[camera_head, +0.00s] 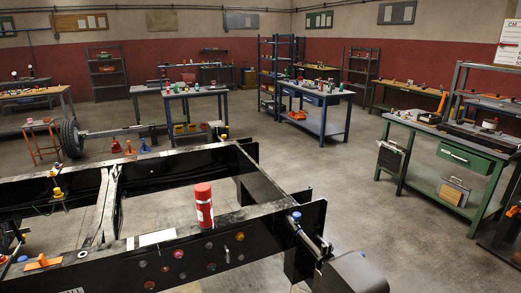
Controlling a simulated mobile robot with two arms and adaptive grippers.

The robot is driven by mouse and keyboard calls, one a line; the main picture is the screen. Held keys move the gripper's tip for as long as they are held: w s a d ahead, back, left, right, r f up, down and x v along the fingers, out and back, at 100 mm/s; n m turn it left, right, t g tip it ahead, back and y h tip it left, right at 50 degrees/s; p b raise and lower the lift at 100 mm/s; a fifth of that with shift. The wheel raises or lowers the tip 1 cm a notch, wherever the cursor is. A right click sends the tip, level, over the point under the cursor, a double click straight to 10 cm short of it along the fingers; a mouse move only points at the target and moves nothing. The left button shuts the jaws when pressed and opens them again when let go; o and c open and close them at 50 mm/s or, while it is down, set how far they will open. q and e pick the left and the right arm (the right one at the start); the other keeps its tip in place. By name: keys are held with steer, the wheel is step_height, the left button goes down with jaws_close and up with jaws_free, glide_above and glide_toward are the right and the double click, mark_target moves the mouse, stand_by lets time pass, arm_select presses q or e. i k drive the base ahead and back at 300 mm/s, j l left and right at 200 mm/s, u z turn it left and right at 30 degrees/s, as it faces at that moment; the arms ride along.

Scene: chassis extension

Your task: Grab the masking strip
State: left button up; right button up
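A flat white strip (157,237) lies on the top of the near beam of a black chassis frame (250,214). It looks like the masking strip, but its material is too small to tell. A red spray can (203,205) with a white label stands upright on the same beam, to the right of the strip and apart from it. Neither of my grippers can be made out in the head view.
An orange tool (42,262) lies on the frame at the lower left. A dark block (350,272) stands at the frame's right end. A green workbench (450,150) is at the right, and blue tables (318,93) stand behind.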

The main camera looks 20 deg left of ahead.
mark_target(42, 262)
steer(key=k+j+u, duration=0.1)
steer(key=j, duration=0.55)
steer(key=k+j+u, duration=0.1)
steer(key=j, duration=0.55)
steer(key=k+j+u, duration=0.15)
steer(key=j, duration=0.5)
